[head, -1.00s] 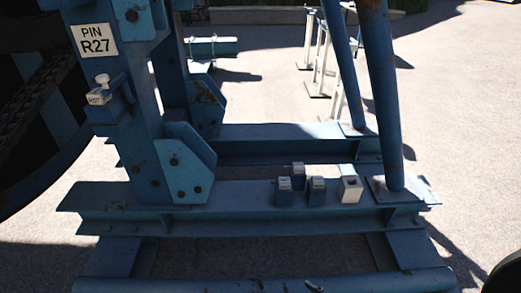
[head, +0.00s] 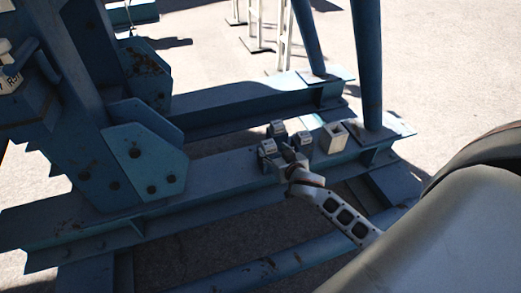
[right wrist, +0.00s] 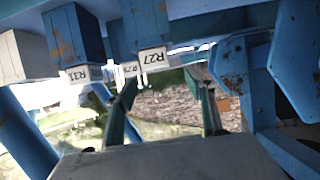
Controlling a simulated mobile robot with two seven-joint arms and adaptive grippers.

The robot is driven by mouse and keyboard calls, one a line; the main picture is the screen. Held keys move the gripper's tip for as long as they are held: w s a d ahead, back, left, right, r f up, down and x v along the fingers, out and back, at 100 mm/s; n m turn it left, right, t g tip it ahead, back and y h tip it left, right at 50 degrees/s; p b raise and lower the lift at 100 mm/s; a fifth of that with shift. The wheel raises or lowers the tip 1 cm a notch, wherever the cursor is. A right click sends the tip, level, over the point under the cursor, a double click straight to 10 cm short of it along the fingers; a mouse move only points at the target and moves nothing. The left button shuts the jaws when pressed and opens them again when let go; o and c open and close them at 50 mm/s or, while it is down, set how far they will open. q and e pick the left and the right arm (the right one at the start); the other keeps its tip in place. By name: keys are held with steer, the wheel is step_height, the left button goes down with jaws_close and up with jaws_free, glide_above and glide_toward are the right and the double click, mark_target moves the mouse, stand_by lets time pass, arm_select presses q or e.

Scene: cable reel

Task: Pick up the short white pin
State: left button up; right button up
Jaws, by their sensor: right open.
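Several small dark blue blocks with white labelled tops stand on the near blue beam in the head view. One is the R27 block (right wrist: 152,58), upside down in the right wrist view, with small white prongs at its labelled end (right wrist: 143,80). These may be the short white pin; I cannot tell. The R31 block (right wrist: 82,74) is to its left. My right gripper (head: 286,156) is open at the blocks; its fingers (right wrist: 165,80) show either side of R27 in the wrist view, with no visible grip. Another white pin top (head: 5,47) shows at the far left. My left gripper is not in view.
A white square socket (head: 333,138) stands right of the blocks, close to a blue slanted post (head: 368,65). A blue gusset plate (head: 145,160) rises left of them. The beam (head: 215,185) is bare between.

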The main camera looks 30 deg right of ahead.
mark_target(271, 146)
steer(key=shift+x, duration=0.8)
steer(key=shift+w+d+f+b, duration=0.3)
steer(key=shift+w+f+b, duration=0.15)
steer(key=shift+w+f, duration=0.1)
steer(key=x, duration=0.1)
steer(key=b+x, duration=0.1)
steer(key=x, duration=0.1)
steer(key=shift+d+f, duration=0.15)
steer(key=shift+f, duration=0.2)
steer(key=shift+w+d, duration=0.1)
steer(key=shift+w, duration=0.25)
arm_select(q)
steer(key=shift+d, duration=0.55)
arm_select(e)
steer(key=shift+w+r, duration=0.1)
steer(key=shift+w, duration=0.1)
